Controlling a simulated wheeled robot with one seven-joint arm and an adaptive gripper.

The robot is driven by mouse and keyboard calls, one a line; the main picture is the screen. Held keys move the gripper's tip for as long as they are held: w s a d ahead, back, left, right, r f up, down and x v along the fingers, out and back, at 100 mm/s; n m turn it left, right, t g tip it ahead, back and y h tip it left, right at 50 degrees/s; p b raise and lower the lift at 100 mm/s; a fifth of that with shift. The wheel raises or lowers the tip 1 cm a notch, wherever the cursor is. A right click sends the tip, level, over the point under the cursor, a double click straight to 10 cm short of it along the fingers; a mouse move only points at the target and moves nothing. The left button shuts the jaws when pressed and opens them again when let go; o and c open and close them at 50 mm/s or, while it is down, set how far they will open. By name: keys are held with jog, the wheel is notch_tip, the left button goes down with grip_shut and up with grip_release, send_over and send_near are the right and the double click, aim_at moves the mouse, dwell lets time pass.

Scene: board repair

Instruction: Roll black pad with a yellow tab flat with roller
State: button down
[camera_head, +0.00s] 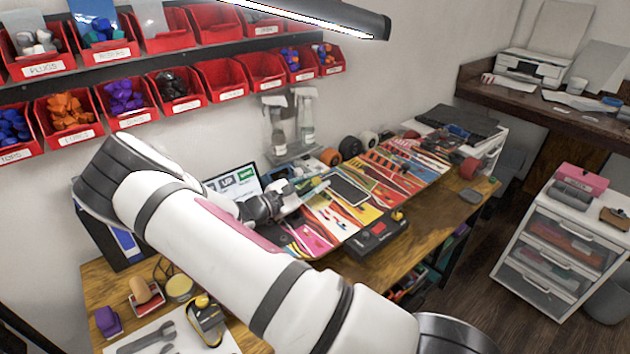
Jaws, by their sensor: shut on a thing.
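A colourful board (413,172) lies across the bench with a flat black pad (349,190) on its upper face. The pad looks flat, but I cannot make out a yellow tab on it. My gripper (290,203) is above the left part of the board, left of the pad. It is shut on a slim pale-green thing (316,188), seemingly the roller, which points toward the pad's left edge. The fingers hide much of it, and I cannot tell whether it touches the pad.
Spray bottles (306,122) and wheels (350,147) stand behind. Red bins (127,104) line the wall. A yellow-black tool (206,320) and wrenches (150,338) lie front left.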

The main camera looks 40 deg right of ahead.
jog(key=shift+f, duration=0.25)
jog(key=c, duration=1.4)
grip_release()
jog(key=shift+r, duration=0.1)
jog(key=shift+c, duration=0.2)
jog(key=a, duration=1.2)
jog(key=shift+s, duration=0.25)
